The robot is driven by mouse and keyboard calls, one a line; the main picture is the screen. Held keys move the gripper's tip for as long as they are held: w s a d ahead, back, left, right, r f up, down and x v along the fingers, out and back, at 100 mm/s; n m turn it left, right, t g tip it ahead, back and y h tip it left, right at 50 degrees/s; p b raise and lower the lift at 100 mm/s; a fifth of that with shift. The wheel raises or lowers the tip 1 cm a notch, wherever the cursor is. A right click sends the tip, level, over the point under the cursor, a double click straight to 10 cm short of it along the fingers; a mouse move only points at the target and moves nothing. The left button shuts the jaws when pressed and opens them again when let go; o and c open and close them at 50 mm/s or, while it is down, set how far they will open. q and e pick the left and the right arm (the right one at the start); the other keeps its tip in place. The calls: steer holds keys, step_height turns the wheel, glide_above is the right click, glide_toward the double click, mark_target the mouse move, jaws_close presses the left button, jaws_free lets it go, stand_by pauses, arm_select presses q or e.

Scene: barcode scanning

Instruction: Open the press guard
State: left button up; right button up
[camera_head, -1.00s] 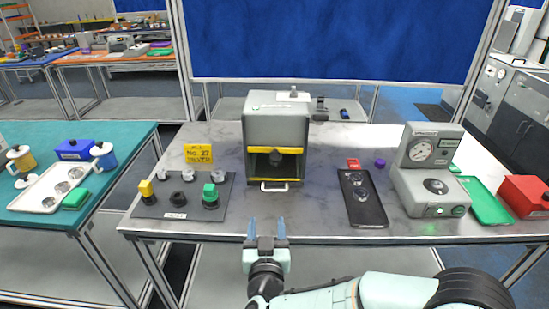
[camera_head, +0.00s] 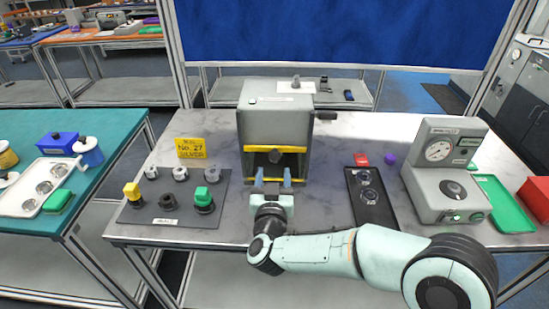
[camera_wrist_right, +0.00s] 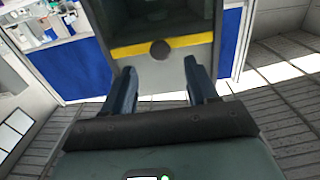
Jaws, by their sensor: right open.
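The press (camera_head: 275,118) is a grey box standing on the marble-topped table. Its front opening has a yellow bar (camera_head: 262,149) across the top, with a dark round part below it, and another yellow bar along the bottom. The opening looks dark, and I cannot tell a clear guard panel from it. My left gripper is not in view.
Left of the press is a dark board (camera_head: 172,212) with several knobs and a yellow sign (camera_head: 191,148). To the right are a black tray (camera_head: 382,213), a gauge device (camera_head: 440,170), a green tray (camera_head: 496,203) and a red box (camera_head: 535,196).

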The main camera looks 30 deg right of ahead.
mark_target(274, 157)
steer(key=x, duration=0.6)
steer(key=shift+w+d+p, duration=0.15)
steer(key=shift+w+p, duration=0.15)
steer(key=shift+p, duration=0.1)
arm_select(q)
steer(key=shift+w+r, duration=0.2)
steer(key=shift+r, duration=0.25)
